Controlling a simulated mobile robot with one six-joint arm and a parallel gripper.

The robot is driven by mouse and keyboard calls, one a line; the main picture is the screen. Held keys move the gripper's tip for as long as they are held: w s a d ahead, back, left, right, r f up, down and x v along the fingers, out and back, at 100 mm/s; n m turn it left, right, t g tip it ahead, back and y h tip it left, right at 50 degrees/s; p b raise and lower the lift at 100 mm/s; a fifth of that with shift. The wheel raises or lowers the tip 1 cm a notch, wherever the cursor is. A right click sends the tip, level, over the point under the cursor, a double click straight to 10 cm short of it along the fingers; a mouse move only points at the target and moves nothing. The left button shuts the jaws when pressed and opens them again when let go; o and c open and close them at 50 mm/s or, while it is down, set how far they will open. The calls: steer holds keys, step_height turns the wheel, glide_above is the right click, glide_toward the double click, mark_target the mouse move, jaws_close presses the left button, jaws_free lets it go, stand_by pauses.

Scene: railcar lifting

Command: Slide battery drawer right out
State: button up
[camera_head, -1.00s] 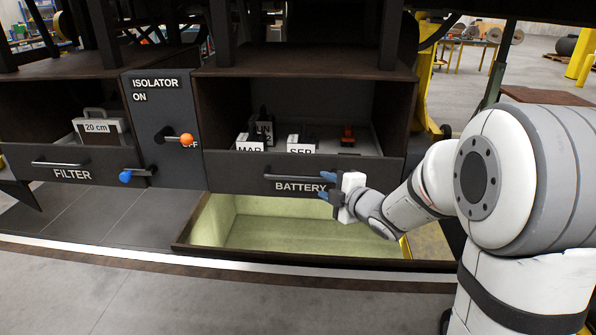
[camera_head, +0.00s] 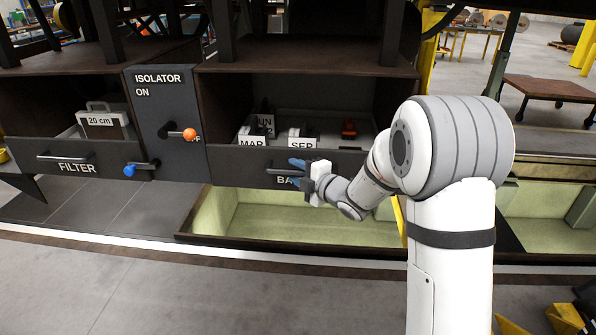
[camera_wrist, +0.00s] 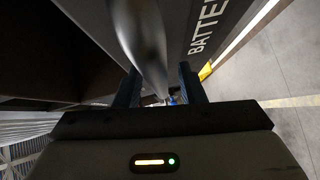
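The battery drawer (camera_head: 235,169) is a dark front panel low in the right bay, with contents showing above its edge. Its bar handle (camera_head: 278,172) is partly hidden behind my gripper (camera_head: 297,173), as is most of the BATTERY label. The blue fingertips sit one above and one below the handle. In the wrist view the shiny handle (camera_wrist: 142,40) runs between the two spread fingers of my gripper (camera_wrist: 160,92), with gaps at its sides. The gripper looks open around the bar. How far the drawer stands out is hard to tell.
Label blocks MAR (camera_head: 251,139) and SEP (camera_head: 303,137) and a red item (camera_head: 349,127) sit in the drawer. To the left are the isolator panel (camera_head: 160,100) with an orange-knobbed lever and the filter drawer (camera_head: 110,164). A pale open pit (camera_head: 290,220) lies below.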

steer(key=shift+c, duration=0.4)
jaws_close()
